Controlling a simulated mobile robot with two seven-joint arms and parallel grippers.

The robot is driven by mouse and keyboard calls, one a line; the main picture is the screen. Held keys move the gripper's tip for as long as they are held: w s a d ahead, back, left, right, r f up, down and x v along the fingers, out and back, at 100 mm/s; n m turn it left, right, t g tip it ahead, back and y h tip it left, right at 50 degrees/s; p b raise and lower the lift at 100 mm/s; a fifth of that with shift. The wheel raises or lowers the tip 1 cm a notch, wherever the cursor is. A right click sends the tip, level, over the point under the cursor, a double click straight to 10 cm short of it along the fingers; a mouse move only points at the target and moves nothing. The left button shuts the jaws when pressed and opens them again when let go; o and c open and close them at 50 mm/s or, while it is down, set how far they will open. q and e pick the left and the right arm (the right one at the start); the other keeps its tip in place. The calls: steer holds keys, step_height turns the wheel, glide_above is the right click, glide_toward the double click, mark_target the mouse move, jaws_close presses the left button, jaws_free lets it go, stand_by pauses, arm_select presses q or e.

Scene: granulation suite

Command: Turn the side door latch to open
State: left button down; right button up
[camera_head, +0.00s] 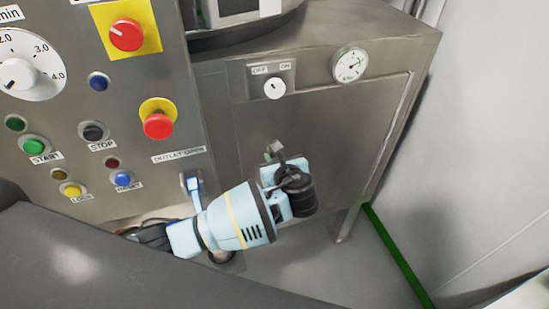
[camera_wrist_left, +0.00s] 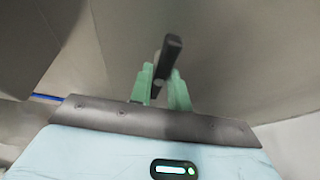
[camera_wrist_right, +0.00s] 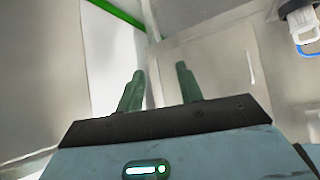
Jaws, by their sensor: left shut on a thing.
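The side door (camera_head: 320,125) is a grey metal panel on the cabinet at the right of the machine. Its latch, a dark bar (camera_wrist_left: 170,52), stands between the green fingers of my left gripper (camera_wrist_left: 160,90) in the left wrist view. The bar is tilted a little from upright there. In the head view my left gripper (camera_head: 271,155) is at the door's lower left, and its wrist hides part of the panel. The left fingers are shut on the latch. My right gripper (camera_wrist_right: 158,88) shows only in the right wrist view, with its fingers apart and nothing between them.
Left of the door is a control panel with red stop buttons (camera_head: 126,34), a dial (camera_head: 22,68) and several small buttons. An OFF/ON switch (camera_head: 275,88) and a round gauge (camera_head: 349,64) sit above the door. Floor with a green stripe (camera_head: 395,255) lies at the right.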

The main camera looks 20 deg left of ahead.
arm_select(q)
steer(key=c, duration=1.3)
jaws_free()
steer(key=shift+c, duration=0.2)
steer(key=v, duration=0.7)
steer(key=shift+s+d+r, duration=0.15)
steer(key=shift+s+d, duration=0.05)
steer(key=shift+s, duration=0.1)
steer(key=s+f+n+g+h, duration=0.2)
steer(key=s+f+n+h, duration=0.25)
steer(key=f, duration=0.45)
steer(key=s+f+n+g+h, duration=0.1)
steer(key=s+f+n+h, duration=0.2)
steer(key=s+f+n, duration=0.5)
steer(key=s+a+f+n+h, duration=0.1)
steer(key=s+a+f+n, duration=0.2)
steer(key=s+n, duration=0.4)
steer(key=s+a+f+n+t+h, duration=0.1)
steer(key=s+a+f+n, duration=0.2)
steer(key=s+a+n, duration=0.3)
steer(key=shift+s+a+n, duration=0.2)
steer(key=shift+s+n, duration=0.35)
steer(key=shift+n, duration=0.2)
